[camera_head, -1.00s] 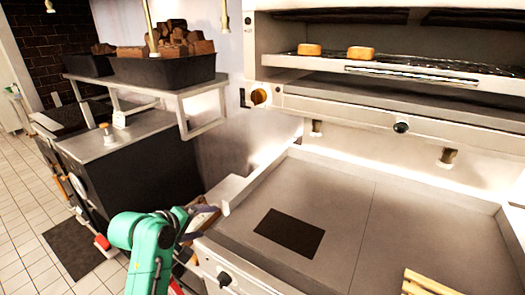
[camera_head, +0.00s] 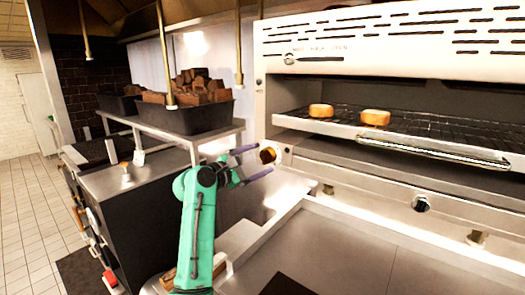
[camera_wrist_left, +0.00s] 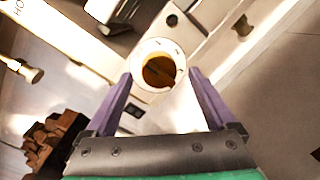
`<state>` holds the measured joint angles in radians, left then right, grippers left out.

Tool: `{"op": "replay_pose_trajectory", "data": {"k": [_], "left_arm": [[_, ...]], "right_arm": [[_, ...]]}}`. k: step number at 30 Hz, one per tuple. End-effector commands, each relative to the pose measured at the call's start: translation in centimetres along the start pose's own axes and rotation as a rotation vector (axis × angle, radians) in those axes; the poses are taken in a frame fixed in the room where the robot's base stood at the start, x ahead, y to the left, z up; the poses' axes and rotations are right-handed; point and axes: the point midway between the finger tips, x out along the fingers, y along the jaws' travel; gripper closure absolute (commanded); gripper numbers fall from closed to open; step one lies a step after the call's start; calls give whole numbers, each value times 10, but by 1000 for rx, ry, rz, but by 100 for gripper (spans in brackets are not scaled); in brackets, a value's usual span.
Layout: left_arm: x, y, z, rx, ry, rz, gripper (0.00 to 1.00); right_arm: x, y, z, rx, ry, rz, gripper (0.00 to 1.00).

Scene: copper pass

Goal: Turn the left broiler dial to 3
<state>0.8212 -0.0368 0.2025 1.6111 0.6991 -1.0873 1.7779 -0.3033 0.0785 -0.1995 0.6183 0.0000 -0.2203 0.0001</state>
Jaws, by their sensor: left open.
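The broiler (camera_head: 390,45) fills the upper right of the head view. Its left dial (camera_head: 268,155) is a round amber-brown knob at the left end of the front panel. In the wrist view the left dial (camera_wrist_left: 160,71) sits on a pale round plate. My left gripper (camera_head: 264,161) is open in front of the dial. In the wrist view the purple fingers of my left gripper (camera_wrist_left: 160,75) stand on either side of the knob; I cannot tell whether they touch it. The dial's markings are not readable. My right gripper is not in view.
A second dark dial (camera_head: 421,203) is farther right on the panel. Two pieces of bread (camera_head: 375,117) lie on the broiler rack. A flat steel griddle (camera_head: 350,245) lies below. A black bin of wood chunks (camera_head: 185,117) stands on a shelf at left, close behind my arm.

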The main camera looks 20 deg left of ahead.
Motion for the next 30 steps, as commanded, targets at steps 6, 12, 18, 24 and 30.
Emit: {"op": "replay_pose_trajectory", "data": {"k": [6,12,18,24,30], "left_arm": [[16,0,0,1,0,1,10],[16,0,0,1,0,1,22],[16,0,-1,1,1,1,96],[16,-1,-1,10,2,-1,96],[16,0,-1,64,7,-6,96]], "right_arm": [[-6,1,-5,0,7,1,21],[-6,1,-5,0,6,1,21],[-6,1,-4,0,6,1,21],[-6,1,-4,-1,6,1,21],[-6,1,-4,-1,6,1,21]]}}
